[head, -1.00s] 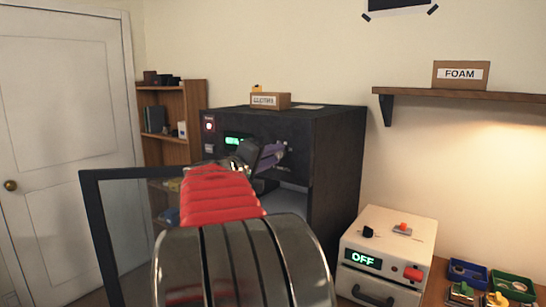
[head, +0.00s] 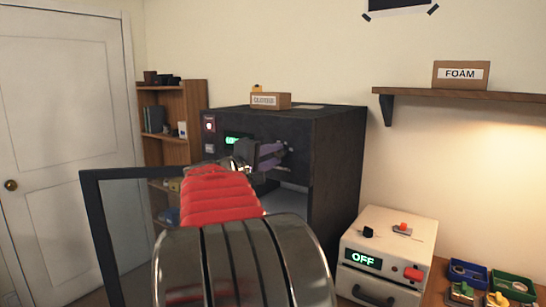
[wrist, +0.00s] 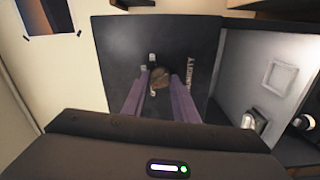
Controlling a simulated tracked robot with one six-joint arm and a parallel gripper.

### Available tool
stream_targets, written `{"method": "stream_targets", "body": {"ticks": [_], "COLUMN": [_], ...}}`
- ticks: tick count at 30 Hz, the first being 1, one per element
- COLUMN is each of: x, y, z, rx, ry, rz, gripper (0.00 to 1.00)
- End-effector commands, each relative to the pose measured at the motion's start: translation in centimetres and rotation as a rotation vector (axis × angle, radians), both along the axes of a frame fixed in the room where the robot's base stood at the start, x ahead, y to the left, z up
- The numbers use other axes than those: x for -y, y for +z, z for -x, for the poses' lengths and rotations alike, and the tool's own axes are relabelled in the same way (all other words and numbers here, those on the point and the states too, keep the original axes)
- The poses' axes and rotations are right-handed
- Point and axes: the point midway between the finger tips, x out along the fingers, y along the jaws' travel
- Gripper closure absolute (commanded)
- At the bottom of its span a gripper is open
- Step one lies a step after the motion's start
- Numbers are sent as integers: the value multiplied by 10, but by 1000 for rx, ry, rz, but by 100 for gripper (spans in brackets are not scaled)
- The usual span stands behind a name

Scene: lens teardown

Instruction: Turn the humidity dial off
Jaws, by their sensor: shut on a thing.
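The humidity dial (wrist: 161,78) is a small brownish knob on the dark front panel of the cabinet (head: 336,150). In the wrist view it sits between the two purple fingers of my gripper (wrist: 160,84), which are shut on it. The lettering beside it is partly readable as humidity. In the head view my gripper (head: 272,155) reaches the upper front of the cabinet, and its fingers and my arm hide the dial. A green-lit display (head: 233,140) on the panel is partly covered by my arm, so I cannot read it.
The cabinet's framed door (head: 88,200) stands open on the left. A labelled box (head: 270,101) sits on the cabinet top. To the right are a white unit (head: 400,250) reading OFF and blue (head: 468,268) and green (head: 513,282) trays. A shelf (head: 470,94) holds a FOAM box (head: 461,74).

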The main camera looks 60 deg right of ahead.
Motion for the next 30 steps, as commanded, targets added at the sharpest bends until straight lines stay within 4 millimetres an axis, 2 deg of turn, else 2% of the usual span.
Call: {"method": "stream_targets", "body": {"ticks": [15, 22, 30], "x": [0, 0, 0], "y": [-6, -6, -7], "z": [-1, 0, 0], "rx": [-414, -516, -550], "ry": [0, 1, 1], "rz": [-73, -90, -96], "gripper": [96, 96, 96]}}
